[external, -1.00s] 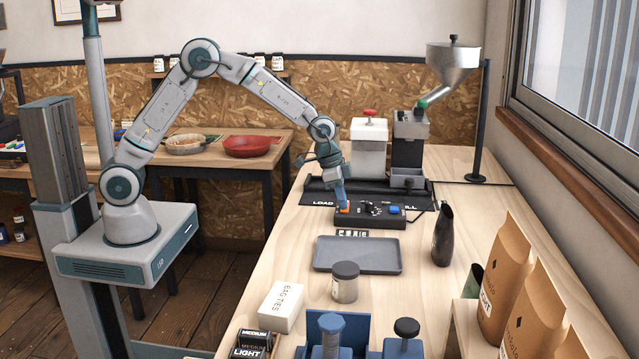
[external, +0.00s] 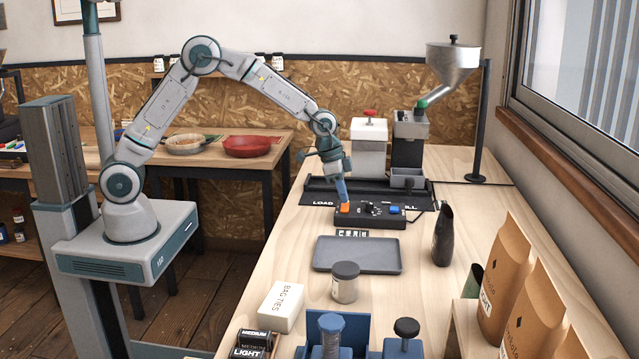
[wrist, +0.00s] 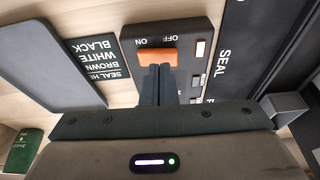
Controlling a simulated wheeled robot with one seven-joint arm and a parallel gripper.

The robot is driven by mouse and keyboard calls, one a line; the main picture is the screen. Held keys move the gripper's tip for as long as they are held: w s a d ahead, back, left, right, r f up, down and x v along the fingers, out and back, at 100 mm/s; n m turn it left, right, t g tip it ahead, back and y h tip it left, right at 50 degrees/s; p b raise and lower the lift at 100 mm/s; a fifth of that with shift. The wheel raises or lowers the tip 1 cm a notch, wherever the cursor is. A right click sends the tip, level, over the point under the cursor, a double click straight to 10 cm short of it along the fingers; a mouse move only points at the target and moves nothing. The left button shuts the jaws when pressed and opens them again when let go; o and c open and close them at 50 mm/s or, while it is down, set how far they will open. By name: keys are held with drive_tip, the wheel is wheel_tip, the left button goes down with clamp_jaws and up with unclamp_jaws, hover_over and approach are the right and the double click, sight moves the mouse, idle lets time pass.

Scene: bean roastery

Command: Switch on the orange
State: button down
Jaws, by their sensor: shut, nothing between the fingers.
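The orange rocker switch (wrist: 157,58) sits on a black control box, with ON and OFF printed beside it in the wrist view. It also shows in the external view (external: 344,208) at the left end of the box (external: 374,215). My gripper (wrist: 156,70) is shut and empty. In the wrist view its fingertips lie at the edge of the orange switch and cover part of it. In the external view they point down just above the switch. I cannot tell whether they touch it, or which way the rocker is tilted.
The box also carries a dark knob (external: 372,208) and a blue button (external: 394,210). A grey tray (external: 358,256) and a lidded jar (external: 345,284) stand in front. A hopper machine (external: 409,140) is behind.

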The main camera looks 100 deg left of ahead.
sight(342, 207)
drive_tip(key=r, duration=0.1)
drive_tip(key=r+p, duration=0.2)
drive_tip(key=r, duration=0.1)
drive_tip(key=shift+d+r, duration=0.1)
drive_tip(key=shift+d, duration=0.15)
drive_tip(key=d+b+v, duration=0.2)
drive_tip(key=v, duration=0.6)
drive_tip(key=shift+s+r, duration=0.3)
drive_tip(key=shift+s, duration=0.05)
